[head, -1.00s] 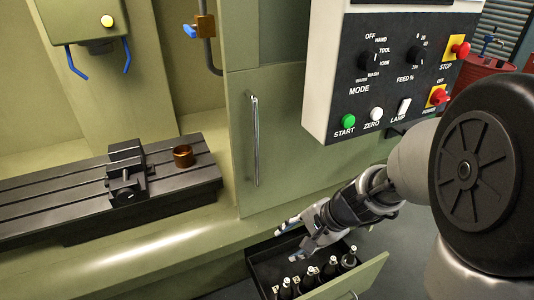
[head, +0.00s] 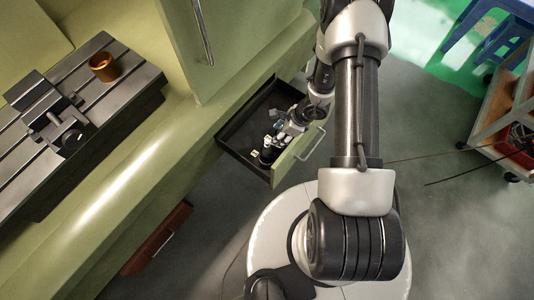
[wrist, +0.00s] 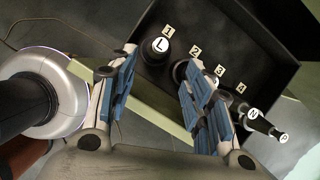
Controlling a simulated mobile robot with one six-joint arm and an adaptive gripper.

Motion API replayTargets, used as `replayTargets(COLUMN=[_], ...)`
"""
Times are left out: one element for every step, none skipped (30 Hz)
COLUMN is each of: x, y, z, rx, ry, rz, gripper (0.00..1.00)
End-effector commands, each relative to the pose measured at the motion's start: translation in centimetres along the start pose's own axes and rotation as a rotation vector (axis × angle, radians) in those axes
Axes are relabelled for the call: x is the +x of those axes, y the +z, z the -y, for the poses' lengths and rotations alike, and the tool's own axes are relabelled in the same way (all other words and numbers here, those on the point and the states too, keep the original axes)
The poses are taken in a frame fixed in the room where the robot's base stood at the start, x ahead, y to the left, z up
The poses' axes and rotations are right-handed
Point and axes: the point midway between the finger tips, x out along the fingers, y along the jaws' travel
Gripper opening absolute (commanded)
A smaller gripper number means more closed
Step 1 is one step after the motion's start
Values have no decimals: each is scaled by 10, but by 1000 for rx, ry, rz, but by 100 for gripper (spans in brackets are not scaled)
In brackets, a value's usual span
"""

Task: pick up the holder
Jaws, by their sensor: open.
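Several dark tool holders stand in the open black drawer (head: 232,138) of the green machine. In the wrist view, one with a white cap marked L (wrist: 160,45) stands by label 1. A dark round one (wrist: 181,70) is by label 2, partly hidden by a finger. Two more with white caps, marked N (wrist: 252,113) and another letter (wrist: 283,138), are at the right by label 4. My gripper (wrist: 160,68) is open above the drawer, its blue-padded fingers on either side of the L holder's near side. It looks empty. It also shows in the head view (head: 278,130).
The green drawer front (head: 298,150) with its handle (head: 312,143) is close to my gripper. The drawer's left part is bare. A machine table with a vise (head: 60,125) and a copper cup (head: 103,67) is at the left. A cart (head: 510,115) stands far right.

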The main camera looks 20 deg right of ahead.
Motion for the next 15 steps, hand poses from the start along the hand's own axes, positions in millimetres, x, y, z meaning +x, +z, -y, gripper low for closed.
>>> replayTargets(x=[16, 22, 31, 37, 43, 49, 54, 58, 62, 64, 66, 68, 69, 69, 71], y=[-1, -1, -1, -1, -1, -1, -1, -1, 0, 0, 0, 0, 0, 0, 0], z=[-1, -1, -1, -1, -1, 0, 0, -1, 0, 0, 0, 0, 0, 0, 0], rx=[-2, -2, -3, -2, -3, -3, -3, -3, -4, -4, -4, -3, -3, -3, -2], ry=[3, 3, 3, 2, 3, 1, 1, 2, 1, 0, 0, 0, 0, 0, 0], rz=[0, 0, 0, 0, 0, 0, 0, 0, 0, 1, 1, 1, 1, 1, 1], gripper=[46, 46, 46, 46, 46, 46, 46, 46, 46, 46, 46, 46, 46, 46, 46])
